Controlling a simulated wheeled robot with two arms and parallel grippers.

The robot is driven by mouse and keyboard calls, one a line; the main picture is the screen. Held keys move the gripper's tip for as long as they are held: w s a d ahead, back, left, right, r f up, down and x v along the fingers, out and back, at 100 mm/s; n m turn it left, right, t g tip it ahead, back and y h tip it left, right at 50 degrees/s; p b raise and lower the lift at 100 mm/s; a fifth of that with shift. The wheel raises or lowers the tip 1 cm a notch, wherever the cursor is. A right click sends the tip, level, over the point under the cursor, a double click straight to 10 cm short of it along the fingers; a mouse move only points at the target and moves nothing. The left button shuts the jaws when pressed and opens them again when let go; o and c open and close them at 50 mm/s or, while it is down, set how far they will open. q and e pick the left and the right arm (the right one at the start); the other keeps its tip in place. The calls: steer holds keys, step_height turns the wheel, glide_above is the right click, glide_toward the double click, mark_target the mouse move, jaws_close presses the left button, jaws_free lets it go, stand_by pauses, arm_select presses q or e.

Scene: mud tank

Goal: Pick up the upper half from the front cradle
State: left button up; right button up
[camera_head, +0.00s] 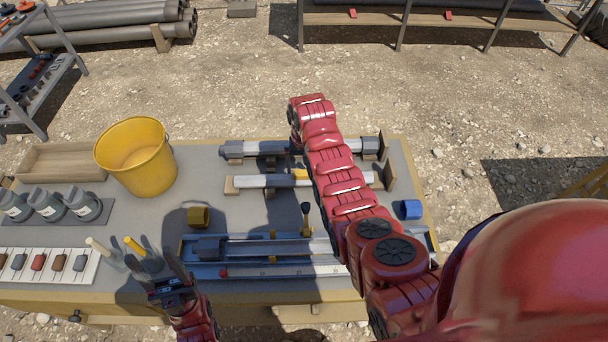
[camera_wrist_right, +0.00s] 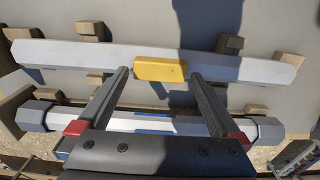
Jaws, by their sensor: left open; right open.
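The upper half is a long pale grey bar with a yellow band at its middle. It lies across the front cradle (camera_head: 231,186) in the head view, its bar (camera_head: 263,181) partly behind my right arm. In the right wrist view the bar (camera_wrist_right: 80,55) spans the upper picture. My right gripper (camera_wrist_right: 159,74) is open and empty. Its fingertips appear on either side of the yellow band (camera_wrist_right: 160,68); whether they touch the bar cannot be told. In the head view my right arm mostly hides this gripper. My left gripper (camera_head: 158,268) is open over the table's front left.
A second bar with dark ends (camera_head: 233,149) lies in the back cradle. A blue-framed fixture (camera_head: 187,247) with a rail lies in front. A yellow bucket (camera_head: 136,157), grey containers (camera_head: 47,204) and a blue ring (camera_head: 407,209) stand on the table.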

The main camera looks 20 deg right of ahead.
steer(key=shift+f, duration=0.95)
steer(key=shift+c, duration=0.3)
jaws_close()
steer(key=shift+r, duration=0.1)
